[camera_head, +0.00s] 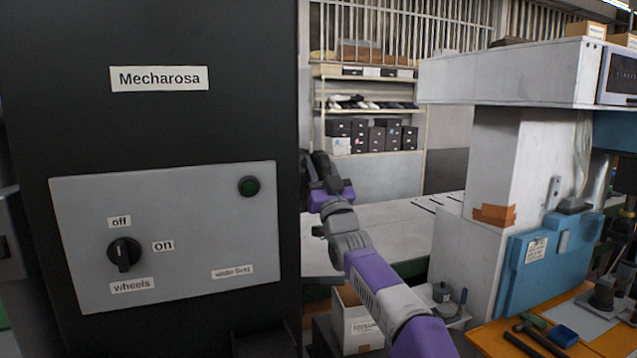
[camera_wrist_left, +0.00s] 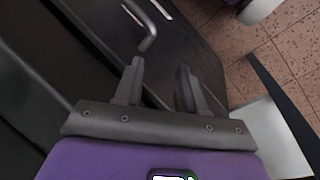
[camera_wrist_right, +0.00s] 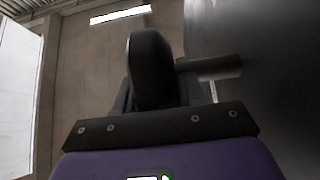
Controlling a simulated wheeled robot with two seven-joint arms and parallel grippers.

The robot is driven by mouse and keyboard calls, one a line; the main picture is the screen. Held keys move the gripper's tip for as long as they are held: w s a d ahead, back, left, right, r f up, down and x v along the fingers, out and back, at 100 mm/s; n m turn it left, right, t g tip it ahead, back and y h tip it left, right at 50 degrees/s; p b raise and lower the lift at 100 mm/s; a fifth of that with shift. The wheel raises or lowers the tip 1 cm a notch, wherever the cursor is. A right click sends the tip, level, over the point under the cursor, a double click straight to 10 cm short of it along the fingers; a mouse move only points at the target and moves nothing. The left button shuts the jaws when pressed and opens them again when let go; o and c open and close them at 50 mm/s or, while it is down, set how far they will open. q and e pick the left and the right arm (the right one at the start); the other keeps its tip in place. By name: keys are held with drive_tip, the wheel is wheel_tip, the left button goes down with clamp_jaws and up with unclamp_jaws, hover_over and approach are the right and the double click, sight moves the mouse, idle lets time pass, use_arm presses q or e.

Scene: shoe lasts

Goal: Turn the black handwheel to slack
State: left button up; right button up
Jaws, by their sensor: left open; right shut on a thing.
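The black handwheel (camera_wrist_right: 152,68) shows edge-on in the right wrist view, with its dark shaft (camera_wrist_right: 212,68) running right to the dark cabinet side. My right gripper (camera_wrist_right: 158,88) is shut on the handwheel, its fingers on either side of the rim. In the head view my right arm reaches forward to the cabinet's right edge, and my right gripper (camera_head: 322,182) is there; the wheel itself is hard to make out. My left gripper (camera_wrist_left: 159,70) is open and empty in the left wrist view, near a dark panel. The left arm does not show in the head view.
A metal handle (camera_wrist_left: 148,35) is beyond my left gripper. A white and blue machine (camera_head: 500,170) stands right; tools lie on an orange bench (camera_head: 492,342).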

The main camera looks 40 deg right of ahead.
drive_tip(key=shift+f+t+b, duration=0.2)
drive_tip(key=shift+t+b, duration=0.2)
drive_tip(key=shift+b, duration=0.1)
drive_tip(key=o, duration=1)
drive_tip(key=shift+r, duration=0.15)
drive_tip(key=shift+c, duration=0.2)
drive_tip(key=b+v, duration=0.3)
drive_tip(key=v, duration=0.4)
drive_tip(key=shift+s+f+b, duration=0.25)
drive_tip(key=shift+b, duration=0.15)
drive_tip(key=shift+r, duration=0.1)
